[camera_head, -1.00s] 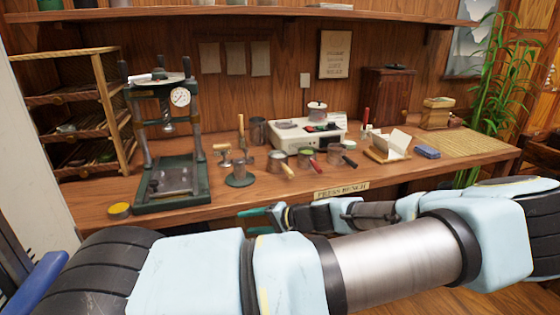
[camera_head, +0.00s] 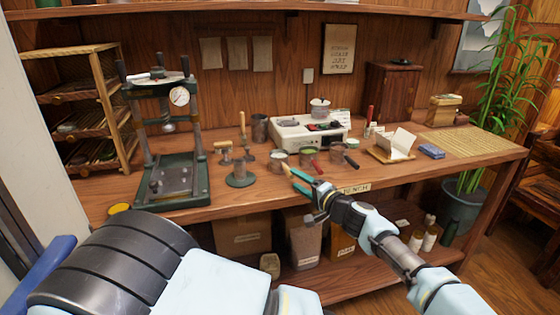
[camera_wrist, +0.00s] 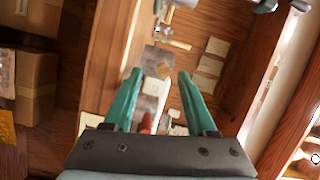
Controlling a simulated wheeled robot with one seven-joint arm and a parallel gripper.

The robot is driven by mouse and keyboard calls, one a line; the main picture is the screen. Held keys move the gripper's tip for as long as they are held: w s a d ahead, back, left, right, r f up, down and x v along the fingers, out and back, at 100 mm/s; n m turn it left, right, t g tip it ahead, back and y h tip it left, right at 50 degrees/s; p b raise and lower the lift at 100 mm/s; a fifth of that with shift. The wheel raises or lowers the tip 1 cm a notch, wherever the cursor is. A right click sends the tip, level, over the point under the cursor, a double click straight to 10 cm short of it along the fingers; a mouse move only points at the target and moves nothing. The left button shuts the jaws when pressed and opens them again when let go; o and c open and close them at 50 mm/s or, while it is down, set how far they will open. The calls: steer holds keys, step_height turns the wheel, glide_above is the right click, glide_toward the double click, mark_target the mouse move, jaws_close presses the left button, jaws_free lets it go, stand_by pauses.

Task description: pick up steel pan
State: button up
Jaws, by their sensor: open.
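Several small steel pans or cups with side handles stand on the bench, and I cannot tell which one the task means. In the wrist view the two teal fingers (camera_wrist: 160,73) are spread, with a grey metal piece (camera_wrist: 156,58) beyond the tips.
A green press (camera_head: 172,180) stands at the left, beside a wooden rack (camera_head: 85,120). A white machine (camera_head: 290,133) with a pot (camera_head: 319,108) on it stands behind the pans.

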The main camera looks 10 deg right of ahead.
mark_target(289, 173)
steer(key=p+x, duration=0.2)
steer(key=x, duration=0.2)
steer(key=shift+w+r+p, duration=0.3)
steer(key=shift+r+p, duration=0.05)
steer(key=shift+p, duration=0.05)
steer(key=shift+w+f, duration=0.15)
steer(key=shift+w, duration=0.1)
steer(key=shift+a, duration=0.1)
jaws_close()
stand_by(0.8)
